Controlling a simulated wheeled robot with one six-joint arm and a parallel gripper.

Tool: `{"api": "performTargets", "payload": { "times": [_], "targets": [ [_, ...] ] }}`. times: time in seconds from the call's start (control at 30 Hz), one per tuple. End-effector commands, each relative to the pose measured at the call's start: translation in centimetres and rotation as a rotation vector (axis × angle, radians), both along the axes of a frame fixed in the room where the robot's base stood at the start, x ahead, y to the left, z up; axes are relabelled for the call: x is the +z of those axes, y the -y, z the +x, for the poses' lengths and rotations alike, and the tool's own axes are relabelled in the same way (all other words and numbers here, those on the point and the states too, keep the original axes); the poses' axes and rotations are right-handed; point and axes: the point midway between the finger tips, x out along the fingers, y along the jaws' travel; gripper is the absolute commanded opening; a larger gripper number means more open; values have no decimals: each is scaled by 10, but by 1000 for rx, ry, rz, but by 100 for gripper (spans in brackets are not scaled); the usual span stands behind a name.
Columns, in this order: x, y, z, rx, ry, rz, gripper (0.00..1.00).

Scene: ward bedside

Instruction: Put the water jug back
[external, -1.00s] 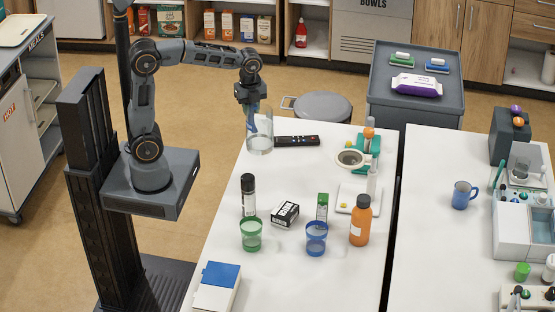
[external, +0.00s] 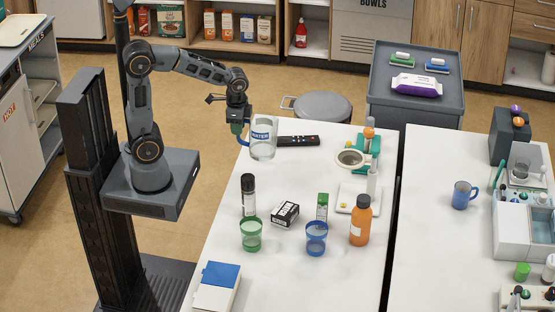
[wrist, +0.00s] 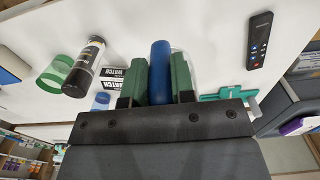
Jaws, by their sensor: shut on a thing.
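The water jug (external: 264,147) is clear, with a blue WATER label and a blue handle. It is upright at the back left corner of the near white table. I cannot tell whether its base touches the tabletop. My gripper (external: 239,127) is on its left side, shut on the handle. In the wrist view the blue handle (wrist: 160,72) is between my green finger pads, and the clear body behind it is mostly hidden.
A black remote (external: 298,141) lies just right of the jug. Nearer stand a black-capped bottle (external: 248,196), a green cup (external: 251,237), a blue cup (external: 316,238) and an orange bottle (external: 361,222). The tabletop between jug and bottle is clear.

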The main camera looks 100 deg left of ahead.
Motion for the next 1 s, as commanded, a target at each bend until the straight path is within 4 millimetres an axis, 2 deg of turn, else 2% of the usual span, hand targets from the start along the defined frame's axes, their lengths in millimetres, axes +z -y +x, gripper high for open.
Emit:
{"api": "performTargets", "payload": {
  "times": [0.2,0.4,0.6,0.87,1.0],
  "targets": [
    [-20,-20,45,-2,-4,-2,0],
    [-53,-31,70,-2,-3,-2,0],
    [-71,-37,83,-3,0,0,0],
    [-78,-40,89,-3,0,0,0],
    [-93,-41,91,-3,-3,-1,0]
  ]
}}
